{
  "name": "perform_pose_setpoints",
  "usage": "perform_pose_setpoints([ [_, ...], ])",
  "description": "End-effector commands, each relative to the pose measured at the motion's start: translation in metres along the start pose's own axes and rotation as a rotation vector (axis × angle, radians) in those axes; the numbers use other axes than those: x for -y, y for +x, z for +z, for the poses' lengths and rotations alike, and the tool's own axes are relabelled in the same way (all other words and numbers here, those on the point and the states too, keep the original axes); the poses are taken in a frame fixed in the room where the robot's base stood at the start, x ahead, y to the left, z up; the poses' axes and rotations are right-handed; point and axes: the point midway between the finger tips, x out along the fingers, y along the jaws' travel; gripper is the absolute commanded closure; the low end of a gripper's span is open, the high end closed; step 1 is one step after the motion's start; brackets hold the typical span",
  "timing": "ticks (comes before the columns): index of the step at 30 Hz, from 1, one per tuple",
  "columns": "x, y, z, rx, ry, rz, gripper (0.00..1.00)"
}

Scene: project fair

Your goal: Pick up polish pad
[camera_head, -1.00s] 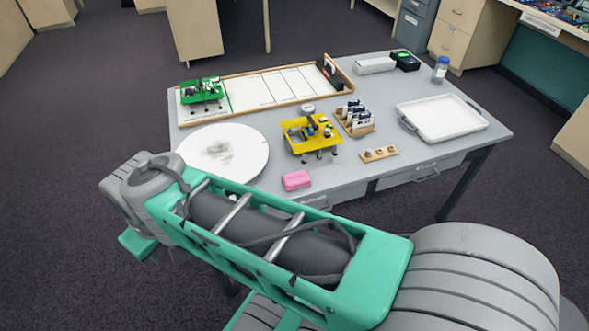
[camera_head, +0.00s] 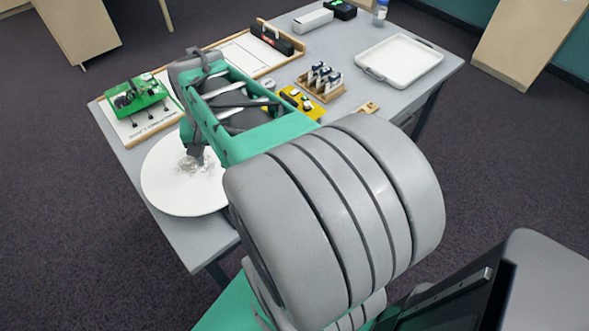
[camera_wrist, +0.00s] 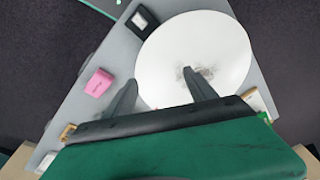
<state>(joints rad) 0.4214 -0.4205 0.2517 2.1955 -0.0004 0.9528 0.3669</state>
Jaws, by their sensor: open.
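A small pink block (camera_wrist: 99,82), which I take to be the polish pad, lies on the grey table near its edge in the wrist view. It is hidden behind my arm in the head view. My gripper (camera_wrist: 158,77) is open and empty. Its two fingers point over the white round disc (camera_wrist: 170,50), with the pink block to the left of the left finger. In the head view the disc (camera_head: 165,190) has a grey smudge near its middle, and my arm's end is above it.
A black-framed item (camera_wrist: 142,21) sits between disc and table edge. A green board (camera_head: 136,95), a partly hidden yellow board (camera_head: 300,101), a wooden rack (camera_head: 320,88) and a white tray (camera_head: 400,60) stand on the table. Grey table surface (camera_wrist: 68,115) is bare around the block.

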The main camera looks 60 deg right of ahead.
Motion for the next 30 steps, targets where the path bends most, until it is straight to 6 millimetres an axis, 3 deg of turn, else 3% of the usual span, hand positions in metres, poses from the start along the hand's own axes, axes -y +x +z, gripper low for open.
perform_pose_setpoints([
  [1, -0.040, 0.031, -0.020, 0.031, 0.215, 0.033, 0.30],
  [3, -0.090, 0.054, -0.040, 0.061, 0.488, 0.069, 0.24],
  [6, -0.150, 0.078, -0.053, 0.091, 0.790, 0.105, 0.24],
  [9, -0.184, 0.090, -0.056, 0.107, 0.959, 0.125, 0.24],
  [12, -0.194, 0.101, -0.054, 0.113, 1.011, 0.131, 0.24],
  [24, -0.199, 0.161, -0.042, 0.112, 1.005, 0.131, 0.24],
  [30, -0.199, 0.167, -0.042, 0.109, 1.003, 0.129, 0.24],
])
